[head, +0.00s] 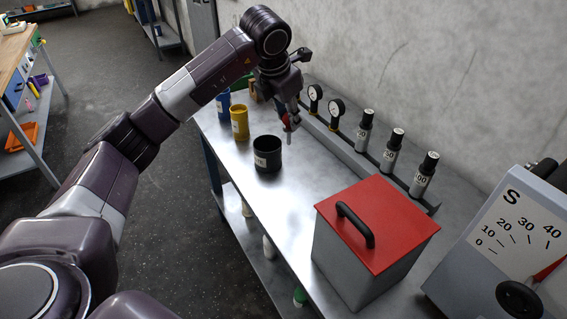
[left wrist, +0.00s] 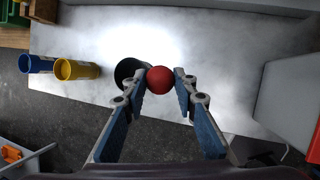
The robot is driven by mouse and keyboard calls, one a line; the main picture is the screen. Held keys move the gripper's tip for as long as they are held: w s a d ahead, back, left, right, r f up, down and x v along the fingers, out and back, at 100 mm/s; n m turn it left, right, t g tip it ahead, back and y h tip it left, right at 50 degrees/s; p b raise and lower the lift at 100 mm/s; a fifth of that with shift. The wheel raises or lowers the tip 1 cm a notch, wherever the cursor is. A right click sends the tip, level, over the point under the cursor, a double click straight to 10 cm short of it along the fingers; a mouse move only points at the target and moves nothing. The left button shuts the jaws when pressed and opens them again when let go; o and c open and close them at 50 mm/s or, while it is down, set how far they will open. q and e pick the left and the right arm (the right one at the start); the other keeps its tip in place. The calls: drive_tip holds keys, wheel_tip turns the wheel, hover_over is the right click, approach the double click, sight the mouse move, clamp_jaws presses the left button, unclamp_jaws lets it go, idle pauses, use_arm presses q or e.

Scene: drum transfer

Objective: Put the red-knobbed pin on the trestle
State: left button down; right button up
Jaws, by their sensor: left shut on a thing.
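My left gripper (head: 290,122) is shut on the red-knobbed pin (head: 287,126), above the metal bench and just right of the black cup (head: 267,154). In the left wrist view the pin's round red knob (left wrist: 160,80) sits between the fingertips, in front of the black cup (left wrist: 127,75). The pin's shaft is hidden there. A wooden-topped table (head: 14,45) stands at the far left; I cannot tell whether it or the metal bench (head: 222,165) is the trestle. My right gripper is not in view.
Yellow (head: 240,123) and blue (head: 223,104) cups stand on the bench. Gauges (head: 336,108) and dark-capped cylinders (head: 392,150) line the wall side. A red-lidded box (head: 375,240) and a scale-marked console (head: 510,235) stand at the near right. Open floor (head: 105,70) lies left of the bench.

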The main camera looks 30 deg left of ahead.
use_arm(q)
wheel_tip(320, 180, down, 15)
drive_tip(key=shift+f+p, duration=0.2)
drive_tip(key=shift+p, duration=0.9)
drive_tip(key=shift+f, duration=0.15)
drive_tip(key=c, duration=1.5)
unclamp_jaws()
drive_tip(key=shift+c, duration=0.2)
